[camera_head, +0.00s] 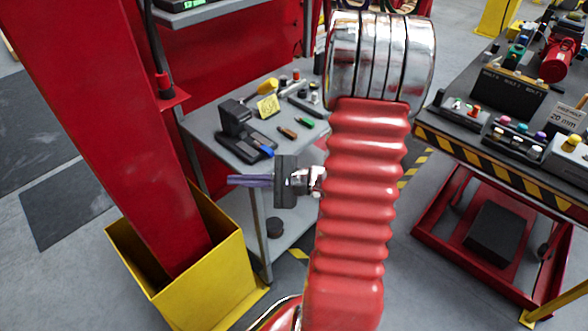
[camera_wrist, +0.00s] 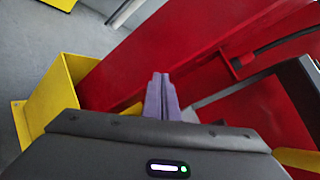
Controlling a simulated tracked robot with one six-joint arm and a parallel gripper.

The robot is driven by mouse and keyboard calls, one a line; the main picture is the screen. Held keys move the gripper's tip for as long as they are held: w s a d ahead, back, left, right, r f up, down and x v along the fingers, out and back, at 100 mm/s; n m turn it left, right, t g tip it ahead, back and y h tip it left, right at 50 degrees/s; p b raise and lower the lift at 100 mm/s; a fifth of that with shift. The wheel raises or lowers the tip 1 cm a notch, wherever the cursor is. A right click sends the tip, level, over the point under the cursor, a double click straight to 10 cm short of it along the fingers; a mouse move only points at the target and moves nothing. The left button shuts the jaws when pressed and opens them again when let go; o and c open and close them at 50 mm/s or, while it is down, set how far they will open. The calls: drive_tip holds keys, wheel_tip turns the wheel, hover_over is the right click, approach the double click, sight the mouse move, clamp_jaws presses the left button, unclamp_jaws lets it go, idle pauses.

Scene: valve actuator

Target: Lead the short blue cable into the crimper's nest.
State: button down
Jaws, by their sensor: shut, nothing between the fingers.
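A dark device that looks like the crimper (camera_head: 236,121) stands on the grey workbench in the head view. A small blue piece (camera_head: 266,152) lies at the near end of its base; I cannot tell whether it is the short blue cable. The nest is too small to make out. My gripper (camera_head: 232,180) is beside the near left edge of the bench, in front of it in the picture, with its purple-grey fingers pointing left. In the wrist view the fingertips (camera_wrist: 161,76) are together and empty. Neither crimper nor cable shows in the wrist view.
The grey workbench (camera_head: 200,135) also holds a yellow note (camera_head: 268,106) and several small tools. A red post (camera_head: 125,120) in a yellow base (camera_head: 205,285) stands at left, near my gripper. A second table (camera_head: 480,150) with black-yellow edging is at right.

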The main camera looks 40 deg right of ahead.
drive_tip(key=d+f+m+t+h, duration=0.3)
drive_tip(key=d+m, duration=0.1)
drive_tip(key=d, duration=0.3)
drive_tip(key=m+t+h, duration=0.2)
drive_tip(key=m+h, duration=0.3)
drive_tip(key=h, duration=0.1)
approach(272, 155)
drive_tip(key=shift+w+d, duration=0.2)
drive_tip(key=shift+w, duration=0.15)
drive_tip(key=shift+w+a, duration=0.1)
drive_tip(key=shift+w, duration=2.75)
drive_tip(key=shift+w, duration=1.9)
drive_tip(key=shift+s, duration=0.15)
drive_tip(key=shift+s, duration=1.35)
drive_tip(key=shift+s, duration=0.1)
